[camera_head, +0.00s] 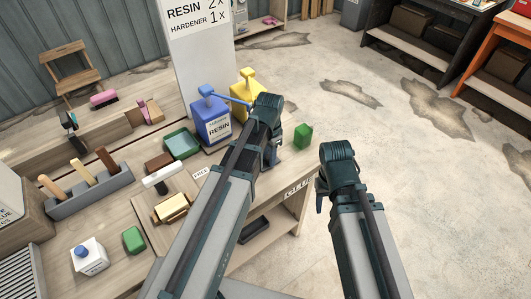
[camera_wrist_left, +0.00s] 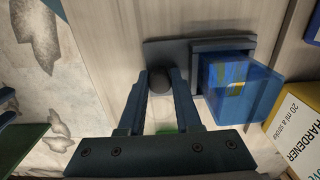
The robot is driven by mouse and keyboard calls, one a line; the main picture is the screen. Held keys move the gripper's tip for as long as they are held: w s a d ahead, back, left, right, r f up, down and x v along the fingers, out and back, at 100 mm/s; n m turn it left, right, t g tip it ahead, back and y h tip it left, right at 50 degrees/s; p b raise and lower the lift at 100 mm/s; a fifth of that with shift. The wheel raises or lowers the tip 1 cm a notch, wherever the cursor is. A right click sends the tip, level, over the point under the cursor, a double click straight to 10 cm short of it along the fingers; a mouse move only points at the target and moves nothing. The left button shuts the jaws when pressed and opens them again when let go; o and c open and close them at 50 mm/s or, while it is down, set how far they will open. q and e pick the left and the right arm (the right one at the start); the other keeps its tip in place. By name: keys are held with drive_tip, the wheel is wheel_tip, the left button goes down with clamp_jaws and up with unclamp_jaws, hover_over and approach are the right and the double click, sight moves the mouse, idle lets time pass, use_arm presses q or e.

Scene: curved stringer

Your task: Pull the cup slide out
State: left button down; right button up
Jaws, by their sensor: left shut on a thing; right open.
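In the left wrist view, the cup slide is a dark flat plate (camera_wrist_left: 165,52) against a pale wooden surface. It has a dark round knob (camera_wrist_left: 158,80). A translucent blue cup (camera_wrist_left: 240,92) stands at the slide's right part. My left gripper (camera_wrist_left: 164,82) is shut on the knob, one finger on each side. In the head view my left gripper (camera_head: 270,125) is at the bench's right end, beside the resin and hardener bottles, and its arm hides the slide. My right gripper (camera_head: 325,185) is open and empty, off the bench edge to the right; its fingertips are small in view.
A blue resin bottle (camera_head: 212,122) and a yellow hardener bottle (camera_head: 245,92) stand close to my left gripper. A green block (camera_head: 303,135) is just right of it. A holder with several wooden handles (camera_head: 90,190) is at left.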

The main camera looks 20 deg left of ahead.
use_arm(q)
drive_tip(key=s+d, duration=0.2)
drive_tip(key=d, duration=0.1)
drive_tip(key=s+d, duration=0.5)
drive_tip(key=d, duration=0.1)
drive_tip(key=shift+s+d, duration=0.25)
drive_tip(key=c, duration=0.9)
unclamp_jaws()
drive_tip(key=shift+d, duration=0.1)
drive_tip(key=shift+r, duration=0.15)
wheel_tip(320, 180, up, 14)
drive_tip(key=p, duration=1.4)
drive_tip(key=shift+f, duration=0.2)
